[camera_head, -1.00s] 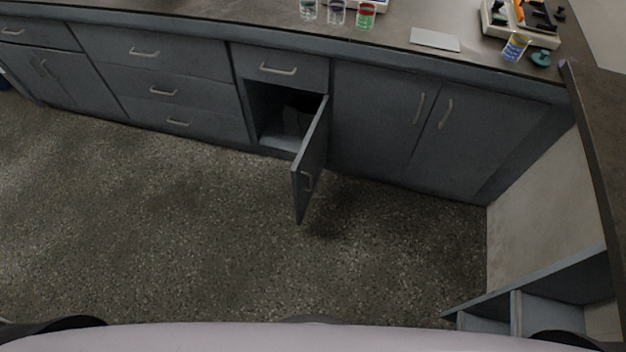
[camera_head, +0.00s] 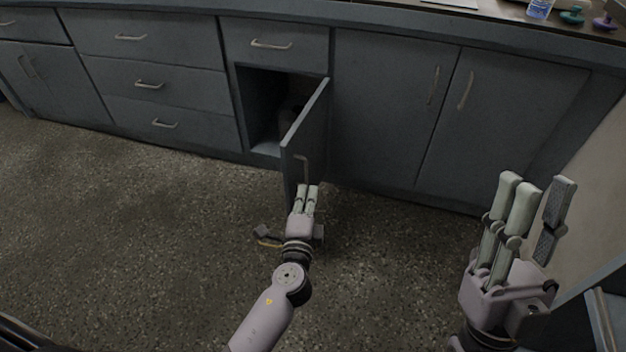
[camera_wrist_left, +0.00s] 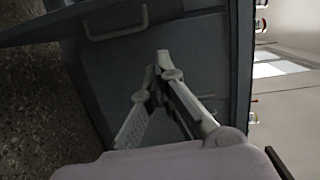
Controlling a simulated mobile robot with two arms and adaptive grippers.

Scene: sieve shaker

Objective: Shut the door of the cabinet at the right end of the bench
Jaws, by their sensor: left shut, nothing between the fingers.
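A dark grey cabinet door (camera_head: 306,128) stands swung open toward me, left of a pair of shut cabinet doors (camera_head: 455,120). It has a metal handle (camera_head: 304,163) near its free edge, and the cabinet behind it is dark inside. My left gripper (camera_head: 307,188) is shut and empty, with its fingertips at the lower part of the door, just below the handle; I cannot tell whether they touch. In the left wrist view its fingers (camera_wrist_left: 158,75) show before a dark panel with a handle (camera_wrist_left: 117,28). My right gripper (camera_head: 535,190) is open and empty at the right.
Drawers (camera_head: 150,85) fill the bench front to the left, and one drawer (camera_head: 275,45) sits shut above the open cabinet. A blue-labelled container (camera_head: 540,8) stands on the bench top. A pale side panel (camera_head: 590,165) rises at the right. The speckled floor (camera_head: 130,230) is clear.

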